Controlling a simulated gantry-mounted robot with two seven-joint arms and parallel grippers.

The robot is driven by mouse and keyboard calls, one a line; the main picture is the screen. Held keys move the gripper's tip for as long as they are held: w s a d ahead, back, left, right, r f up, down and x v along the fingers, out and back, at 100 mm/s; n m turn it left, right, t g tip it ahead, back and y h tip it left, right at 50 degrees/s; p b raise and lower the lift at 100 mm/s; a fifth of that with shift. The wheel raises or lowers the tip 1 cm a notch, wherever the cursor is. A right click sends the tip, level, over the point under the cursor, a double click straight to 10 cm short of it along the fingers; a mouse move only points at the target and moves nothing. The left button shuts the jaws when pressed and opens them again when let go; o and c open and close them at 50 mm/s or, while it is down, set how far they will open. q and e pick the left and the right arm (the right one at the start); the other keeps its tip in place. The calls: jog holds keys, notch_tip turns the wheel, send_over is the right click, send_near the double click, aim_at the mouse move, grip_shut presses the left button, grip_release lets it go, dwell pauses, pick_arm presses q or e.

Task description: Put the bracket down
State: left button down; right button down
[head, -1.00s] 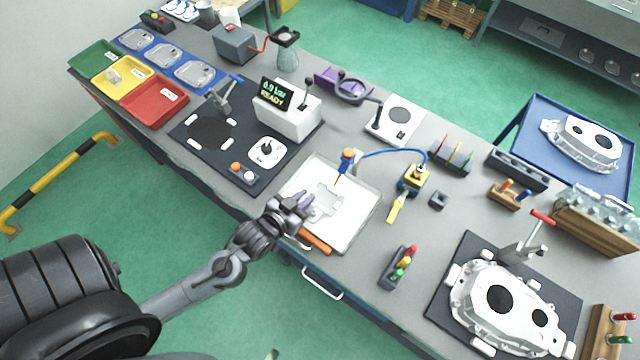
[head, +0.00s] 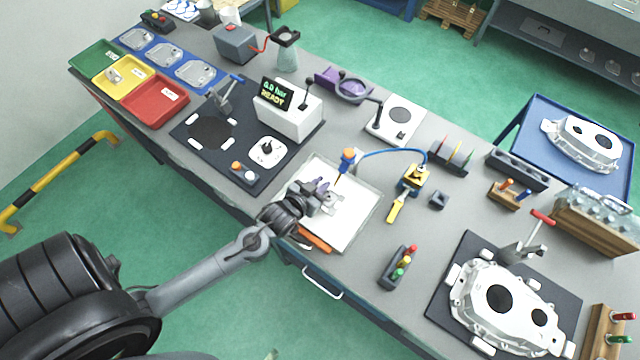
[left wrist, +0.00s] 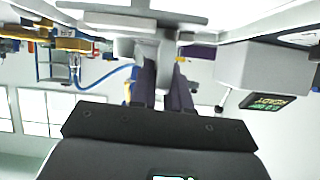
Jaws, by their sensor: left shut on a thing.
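The pale grey bracket (head: 332,201) is over the white tray (head: 352,228) at the front edge of the bench. My left gripper (head: 322,187) is shut on it, with the purple fingers against its near side. In the left wrist view the two purple fingers (left wrist: 167,88) point up the picture at the grey bracket (left wrist: 150,45). My arm and hand hide part of the bracket and the tray's left side. I cannot tell whether the bracket touches the tray floor. My right gripper is not in view.
An orange-handled tool (head: 314,241) lies at the tray's near edge. A white unit with a display (head: 288,106) is behind left. A yellow fixture (head: 412,180) with a blue hose is to the right.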

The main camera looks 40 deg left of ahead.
pick_arm(q)
jog(key=c, duration=1.1)
grip_release()
jog(key=shift+r, duration=0.1)
jog(key=s+d+r+m+g, duration=0.1)
jog(key=s+d+g, duration=0.1)
jog(key=s, duration=0.4)
jog(key=s+d+r+g+h, duration=0.1)
jog(key=s+d+r+g, duration=0.1)
jog(key=s, duration=0.4)
jog(key=s+d+r+m+g, duration=0.1)
jog(key=s+d+r+g, duration=0.1)
jog(key=s+g, duration=0.3)
jog(key=shift+s+d+r+m+h, duration=0.3)
jog(key=shift+s+d+h, duration=0.1)
jog(key=shift+s+d, duration=0.4)
jog(key=shift+s+a+p, duration=0.1)
jog(key=shift+p, duration=0.2)
